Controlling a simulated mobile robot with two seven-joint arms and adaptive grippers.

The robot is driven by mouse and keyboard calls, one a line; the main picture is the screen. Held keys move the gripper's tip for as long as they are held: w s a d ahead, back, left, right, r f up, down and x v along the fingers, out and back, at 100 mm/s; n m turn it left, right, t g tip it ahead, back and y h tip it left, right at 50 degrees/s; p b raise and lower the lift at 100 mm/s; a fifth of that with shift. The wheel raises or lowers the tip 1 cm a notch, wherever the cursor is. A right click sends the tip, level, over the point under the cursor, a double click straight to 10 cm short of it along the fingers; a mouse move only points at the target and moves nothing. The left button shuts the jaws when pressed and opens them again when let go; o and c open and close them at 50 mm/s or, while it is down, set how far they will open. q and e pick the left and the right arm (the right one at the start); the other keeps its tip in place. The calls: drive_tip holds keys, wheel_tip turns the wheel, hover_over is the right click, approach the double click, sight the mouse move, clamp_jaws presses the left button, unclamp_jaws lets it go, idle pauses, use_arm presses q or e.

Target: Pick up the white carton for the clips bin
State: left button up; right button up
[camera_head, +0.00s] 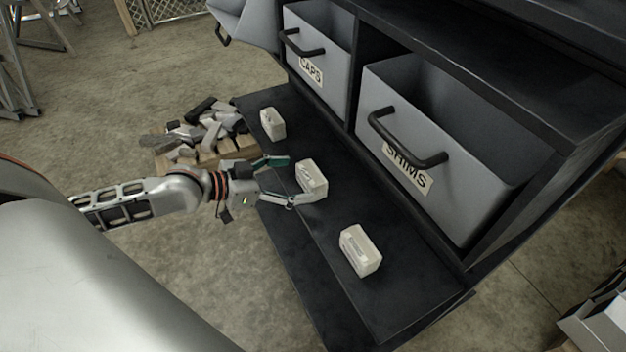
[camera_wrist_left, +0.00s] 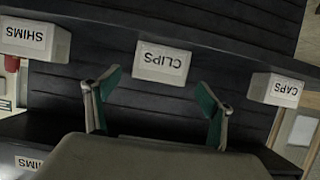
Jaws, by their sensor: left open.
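The white carton labelled CLIPS (camera_wrist_left: 163,63) is the middle one of three on the black shelf (camera_head: 345,207); in the head view this middle carton (camera_head: 312,180) stands just off my left fingertips. My left gripper (camera_head: 288,182) is open and empty, pointing at it. In the left wrist view, the open fingers (camera_wrist_left: 158,88) lie to either side of the carton, whose label appears upside down. I cannot tell whether the tips reach past its near face. My right gripper is not in view.
A CAPS carton (camera_wrist_left: 275,90) and a SHIMS carton (camera_wrist_left: 34,39) stand to either side on the shelf. Grey bins labelled CAPS (camera_head: 330,88) and SHIMS (camera_head: 450,190) sit behind. A wooden crate (camera_head: 226,156) of metal pieces stands by the shelf's left edge.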

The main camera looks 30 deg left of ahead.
sight(303, 177)
use_arm(q)
drive_tip(key=shift+w+d+f, duration=0.2)
drive_tip(key=shift+w+d, duration=0.05)
drive_tip(key=shift+w, duration=0.1)
drive_tip(key=b+x, duration=0.1)
drive_tip(key=x, duration=0.3)
drive_tip(key=shift+b, duration=0.3)
drive_tip(key=shift+w+d, duration=0.1)
drive_tip(key=shift+w, duration=0.1)
drive_tip(key=c, duration=1.2)
drive_tip(key=shift+c, duration=0.3)
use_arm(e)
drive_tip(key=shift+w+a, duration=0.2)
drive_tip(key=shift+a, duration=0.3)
